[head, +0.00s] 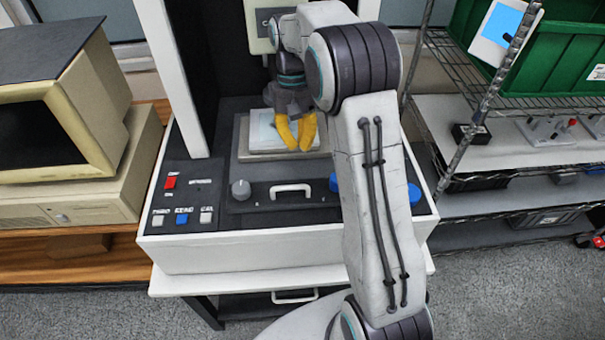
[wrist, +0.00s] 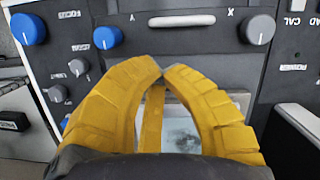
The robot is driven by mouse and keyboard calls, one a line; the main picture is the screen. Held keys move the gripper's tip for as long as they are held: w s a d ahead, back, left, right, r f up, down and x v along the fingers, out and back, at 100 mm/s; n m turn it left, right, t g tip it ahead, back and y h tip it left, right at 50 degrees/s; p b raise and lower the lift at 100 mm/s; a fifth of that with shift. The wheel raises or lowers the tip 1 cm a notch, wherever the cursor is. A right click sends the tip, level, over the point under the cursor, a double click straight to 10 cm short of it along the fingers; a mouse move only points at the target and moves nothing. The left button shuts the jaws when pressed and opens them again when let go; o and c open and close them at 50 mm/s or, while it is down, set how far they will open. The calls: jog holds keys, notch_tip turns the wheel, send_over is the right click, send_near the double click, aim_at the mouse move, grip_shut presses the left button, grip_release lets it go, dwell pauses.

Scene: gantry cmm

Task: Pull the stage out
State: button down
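The stage shows in the head view as a light grey plate (head: 247,154) with a pale sheet on it, set in the dark top of the white machine. In the wrist view part of the pale sheet (wrist: 181,133) shows between my fingers. A white bar handle (head: 290,188) stands on the dark panel in front of the plate; the wrist view also shows the handle (wrist: 181,19), beyond my fingertips. My gripper (head: 299,149) has yellow fingers and hangs over the plate, apart from the handle. Its fingertips meet in the wrist view (wrist: 163,72), with nothing seen between them.
A grey knob (head: 240,190) is left of the handle, and blue knobs (head: 414,195) are to the right, partly behind my arm. Buttons (head: 182,218) line the front left. A white column (head: 172,75) rises at left. An old computer (head: 65,110) and a wire shelf (head: 520,150) flank the machine.

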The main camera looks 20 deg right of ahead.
jog(key=shift+p+x, duration=1.4)
jog(key=shift+x, duration=3.65)
